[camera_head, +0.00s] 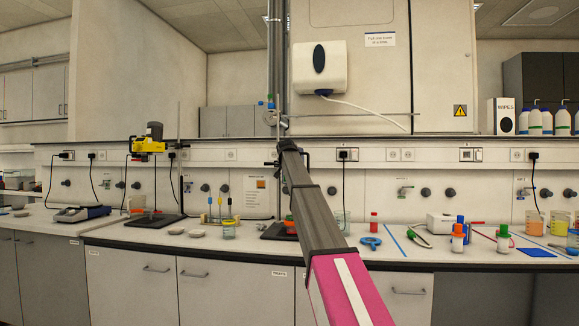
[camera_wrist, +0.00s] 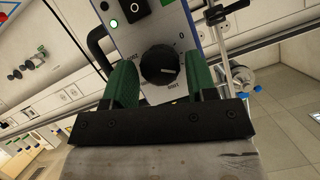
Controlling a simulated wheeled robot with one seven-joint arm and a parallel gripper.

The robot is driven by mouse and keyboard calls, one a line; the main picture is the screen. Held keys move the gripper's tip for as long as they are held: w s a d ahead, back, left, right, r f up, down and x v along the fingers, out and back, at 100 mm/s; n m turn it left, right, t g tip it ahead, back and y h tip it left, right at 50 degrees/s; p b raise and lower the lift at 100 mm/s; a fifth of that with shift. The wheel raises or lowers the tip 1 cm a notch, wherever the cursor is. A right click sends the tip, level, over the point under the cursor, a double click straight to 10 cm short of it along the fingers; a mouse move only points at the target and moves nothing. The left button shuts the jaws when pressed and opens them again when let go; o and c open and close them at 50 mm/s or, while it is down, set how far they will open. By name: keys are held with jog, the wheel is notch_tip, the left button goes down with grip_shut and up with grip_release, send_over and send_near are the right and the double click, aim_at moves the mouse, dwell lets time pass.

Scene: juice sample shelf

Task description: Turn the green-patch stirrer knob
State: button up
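In the wrist view a round black knob (camera_wrist: 160,65) with a pale pointer line sits on a grey panel (camera_wrist: 138,38) with blue edges. A lit green round light (camera_wrist: 113,23) and a black rocker switch (camera_wrist: 135,10) are above it. My gripper (camera_wrist: 162,82) is open, its two green fingers on either side of the knob with gaps visible. I cannot tell how far the fingertips are from the panel. In the head view my arm hides this device, and no green patch is clear. A yellow stirrer (camera_head: 149,145) stands on the left.
A metal rod with a clamp (camera_wrist: 228,45) is close beside my right finger in the wrist view. In the head view the bench (camera_head: 230,247) holds a blue scale (camera_head: 80,213), a glass beaker (camera_head: 229,230), a blue ring-like item (camera_head: 370,242) and several bottles on the right.

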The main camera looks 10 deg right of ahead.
jog(key=shift+o, duration=0.6)
jog(key=v, duration=1)
jog(key=shift+s, duration=0.35)
jog(key=shift+a+r, duration=0.1)
jog(key=shift+r, duration=0.05)
jog(key=s+d+f+n+g, duration=0.15)
jog(key=s+f, duration=0.35)
jog(key=f, duration=1.1)
jog(key=s+f+n+g+y, duration=0.1)
jog(key=s+f+g, duration=0.3)
jog(key=f, duration=1.1)
jog(key=s+f+n+g, duration=0.1)
jog(key=s+f, duration=0.5)
jog(key=f, duration=1)
jog(key=s+f+n+g+y, duration=0.2)
jog(key=s+f+g, duration=0.4)
jog(key=s+f, duration=2.2)
jog(key=s, duration=0.4)
jog(key=shift+s+d+f, duration=0.3)
jog(key=shift+d+f, duration=0.05)
jog(key=shift+f, duration=0.05)
